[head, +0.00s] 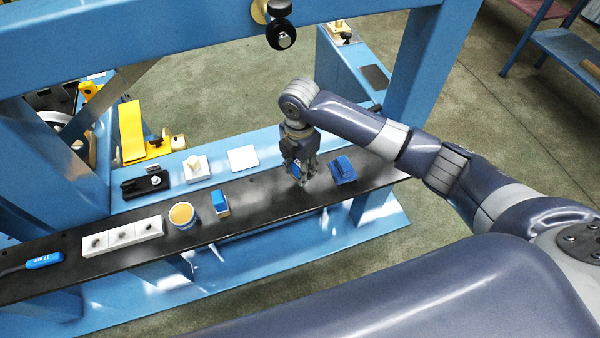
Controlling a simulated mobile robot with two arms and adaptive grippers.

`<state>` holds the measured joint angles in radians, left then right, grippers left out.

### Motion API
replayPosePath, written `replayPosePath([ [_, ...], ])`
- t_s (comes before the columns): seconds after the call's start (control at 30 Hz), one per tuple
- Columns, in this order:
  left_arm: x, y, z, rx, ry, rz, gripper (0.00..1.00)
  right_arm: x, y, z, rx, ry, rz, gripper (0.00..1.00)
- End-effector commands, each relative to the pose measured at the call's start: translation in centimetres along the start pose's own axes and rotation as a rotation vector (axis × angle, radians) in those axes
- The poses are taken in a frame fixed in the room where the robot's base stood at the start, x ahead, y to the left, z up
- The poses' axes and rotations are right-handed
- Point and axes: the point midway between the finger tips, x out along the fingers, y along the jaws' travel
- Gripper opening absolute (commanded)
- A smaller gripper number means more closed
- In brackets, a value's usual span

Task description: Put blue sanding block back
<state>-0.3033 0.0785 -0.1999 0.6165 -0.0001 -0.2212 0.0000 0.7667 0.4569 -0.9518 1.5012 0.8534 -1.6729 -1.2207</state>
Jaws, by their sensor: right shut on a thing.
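My right gripper (302,178) points down over the black shelf (262,193), right of its middle. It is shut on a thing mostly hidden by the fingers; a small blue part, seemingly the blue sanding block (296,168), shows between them. I cannot tell whether it touches the shelf. Just right of the gripper, a blue block-shaped piece (343,170) with a stepped top rests on the shelf. My left gripper is out of view.
A blue frame beam (180,48) crosses above. The shelf between block and gripper is clear.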

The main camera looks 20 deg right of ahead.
Motion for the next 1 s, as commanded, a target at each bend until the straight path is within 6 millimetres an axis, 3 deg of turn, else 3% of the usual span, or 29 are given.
replayPosePath([
  [0.23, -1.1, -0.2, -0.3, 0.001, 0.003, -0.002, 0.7, 3.2, 0.0, 0.0, 0.001, -0.001, -0.001, 0.1],
  [0.63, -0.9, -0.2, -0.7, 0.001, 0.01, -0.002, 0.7, 3.9, 0.0, 0.0, 0.0, -0.001, 0.001, 0.1],
  [0.67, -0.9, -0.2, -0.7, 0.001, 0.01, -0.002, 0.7, 3.8, 0.0, 0.0, 0.0, -0.001, 0.001, 0.37],
  [0.73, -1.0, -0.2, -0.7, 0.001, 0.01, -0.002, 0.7, 3.8, 0.0, 0.0, 0.0, -0.001, 0.001, 0.53],
  [1.0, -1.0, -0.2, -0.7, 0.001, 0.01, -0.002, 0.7, 3.8, 0.0, 0.0, 0.0, -0.001, 0.001, 0.53],
])
